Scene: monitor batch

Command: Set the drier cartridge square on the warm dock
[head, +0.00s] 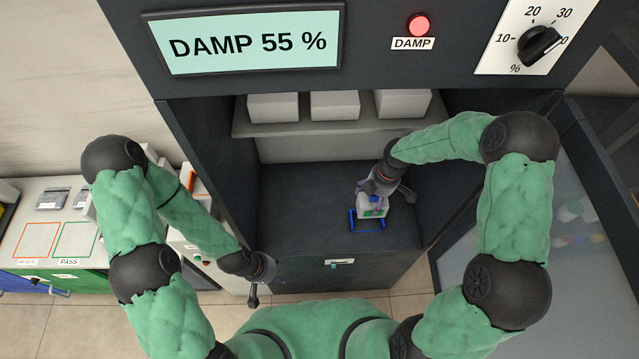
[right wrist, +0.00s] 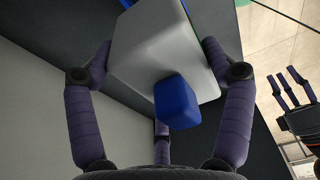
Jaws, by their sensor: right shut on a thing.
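The drier cartridge (head: 373,205), a pale box with a green patch, is in my right gripper (head: 376,190) inside the open cabinet. In the right wrist view it is a grey-white box (right wrist: 150,55) with a blue knob (right wrist: 177,101), with the fingers closed on its sides. A blue square outline (head: 353,222), which looks like the warm dock, is on the dark shelf. The cartridge covers its far part; I cannot tell whether they touch. My left gripper (head: 262,285) is empty outside the cabinet, its fingers spread in the right wrist view (right wrist: 298,88).
Several pale boxes (head: 335,104) stand on the upper shelf (head: 300,130) behind. A dial (head: 540,45) is at upper right. The dark shelf (head: 300,215) left of the outline is clear.

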